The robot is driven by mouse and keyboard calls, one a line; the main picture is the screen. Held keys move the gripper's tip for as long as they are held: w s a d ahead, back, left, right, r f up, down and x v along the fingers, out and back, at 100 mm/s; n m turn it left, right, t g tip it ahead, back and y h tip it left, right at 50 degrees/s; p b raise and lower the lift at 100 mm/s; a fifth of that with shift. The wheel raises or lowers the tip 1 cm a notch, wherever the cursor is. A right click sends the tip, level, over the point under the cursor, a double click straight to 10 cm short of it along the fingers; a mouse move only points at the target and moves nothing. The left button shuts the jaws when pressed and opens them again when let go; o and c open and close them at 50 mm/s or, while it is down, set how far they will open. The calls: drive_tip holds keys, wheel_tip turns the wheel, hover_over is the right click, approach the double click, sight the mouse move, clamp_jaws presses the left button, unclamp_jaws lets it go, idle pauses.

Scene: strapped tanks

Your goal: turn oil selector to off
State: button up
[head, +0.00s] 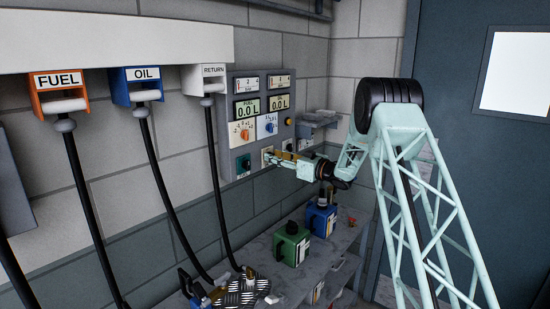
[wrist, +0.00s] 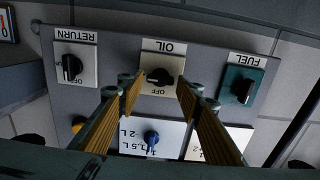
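The oil selector is a black knob on a cream plate marked OIL and OFF. My gripper (wrist: 158,88) is open and empty. Its two fingers with tan ribbed pads point at the oil selector, one to each side of the knob, with visible gaps. In the head view my gripper (head: 280,158) is close in front of the panel's lower part.
In the wrist view the return selector (wrist: 71,67) is left of the oil selector and the green fuel selector (wrist: 241,84) is right. A blue dial (wrist: 151,138) lies below. In the head view, green (head: 292,243) and blue (head: 321,217) cans stand on the bench under my arm.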

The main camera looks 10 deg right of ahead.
drive_tip(key=c, duration=0.6)
drive_tip(key=shift+o, duration=0.2)
drive_tip(key=shift+f+n+b, duration=0.15)
drive_tip(key=shift+n+b, duration=0.55)
drive_tip(key=shift+b, duration=0.25)
drive_tip(key=shift+s+a+f+n+b, duration=0.1)
drive_tip(key=shift+n+b, duration=4.05)
drive_tip(key=shift+b, duration=0.1)
drive_tip(key=shift+s+a+f+n+b, duration=0.1)
drive_tip(key=shift+n+b, duration=4.05)
drive_tip(key=shift+b, duration=0.05)
drive_tip(key=o, duration=0.9)
drive_tip(key=shift+r, duration=0.1)
